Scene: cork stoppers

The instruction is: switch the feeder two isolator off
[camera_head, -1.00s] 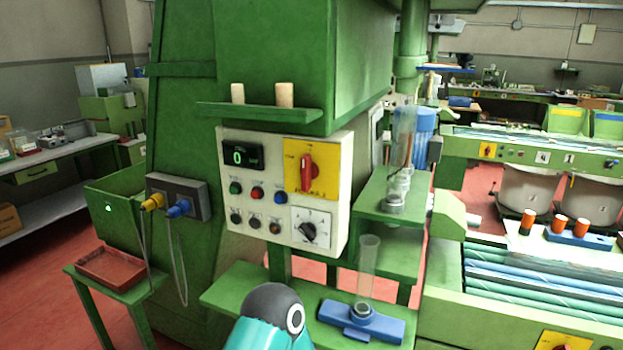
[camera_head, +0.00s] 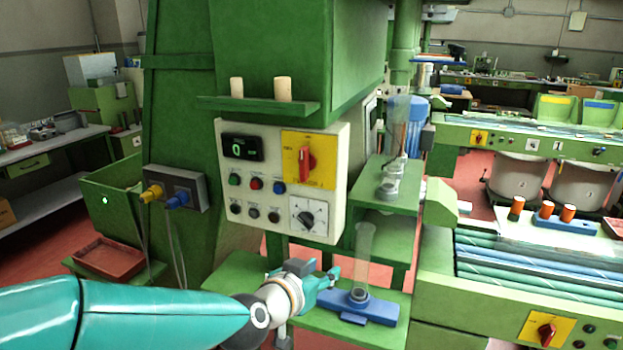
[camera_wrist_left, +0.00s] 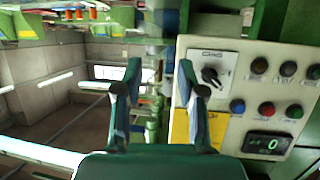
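A cream control panel (camera_head: 281,180) on the green machine carries a red rotary switch (camera_head: 306,160) on a yellow plate, its handle upright. Other red switches on yellow plates are on the right conveyor front (camera_head: 546,333) and on the far conveyor (camera_head: 480,137). I cannot read which is feeder two. My left gripper (camera_head: 331,283) is below the panel, beside the blue stand, touching nothing that I can make out. In the left wrist view its fingers (camera_wrist_left: 161,85) are apart and empty; the panel (camera_wrist_left: 240,95) appears upside down, its yellow plate (camera_wrist_left: 213,130) partly hidden by a finger. My right gripper is out of view.
A blue stand (camera_head: 375,308) with a clear tube (camera_head: 364,250) sits on a green shelf close to my left gripper. Two corks (camera_head: 283,88) stand on the ledge above the panel. Yellow and blue plugs (camera_head: 177,201) stick out at left. Space in front of the panel is clear.

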